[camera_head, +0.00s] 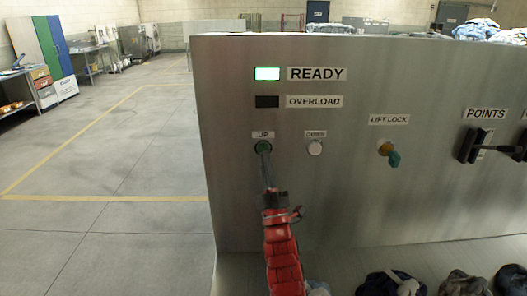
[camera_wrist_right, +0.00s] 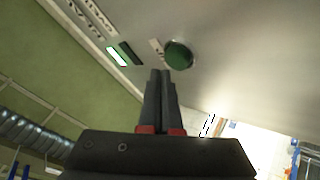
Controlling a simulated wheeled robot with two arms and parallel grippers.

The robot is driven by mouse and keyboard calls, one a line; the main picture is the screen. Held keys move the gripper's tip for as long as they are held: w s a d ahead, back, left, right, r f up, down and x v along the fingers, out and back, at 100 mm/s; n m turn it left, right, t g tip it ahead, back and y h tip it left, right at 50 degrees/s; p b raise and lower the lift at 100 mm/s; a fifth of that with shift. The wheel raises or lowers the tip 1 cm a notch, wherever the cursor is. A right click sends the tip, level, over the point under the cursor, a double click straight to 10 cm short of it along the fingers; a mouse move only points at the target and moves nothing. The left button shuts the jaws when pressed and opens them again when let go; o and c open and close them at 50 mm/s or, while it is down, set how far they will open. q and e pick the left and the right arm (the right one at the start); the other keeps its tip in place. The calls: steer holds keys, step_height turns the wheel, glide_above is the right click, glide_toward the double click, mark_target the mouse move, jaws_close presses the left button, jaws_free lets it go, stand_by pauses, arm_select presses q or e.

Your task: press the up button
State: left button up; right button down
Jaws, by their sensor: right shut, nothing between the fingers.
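The green up button (camera_head: 263,146) sits under the UP label on the upright steel panel (camera_head: 330,205). In the wrist view the button (camera_wrist_right: 179,54) is a round green disc just beyond my fingertips. My right gripper (camera_head: 265,153) comes up from below, shut and empty, its tips overlapping the lower part of the button in the head view. In the wrist view the right gripper's tips (camera_wrist_right: 160,73) lie just below and left of the button. I cannot tell whether they touch it. My left gripper is not in view.
A white button (camera_head: 315,148) is right of the up button. The READY light (camera_head: 267,74) is lit and the OVERLOAD light (camera_head: 267,101) is dark. The lift lock key (camera_head: 389,153) and black points lever (camera_head: 472,146) are farther right. Bags (camera_head: 391,283) lie below.

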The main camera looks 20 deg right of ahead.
stand_by(0.9)
steer(key=shift+w+d+b, duration=0.1)
steer(key=shift+w+b, duration=0.35)
steer(key=shift+b, duration=0.35)
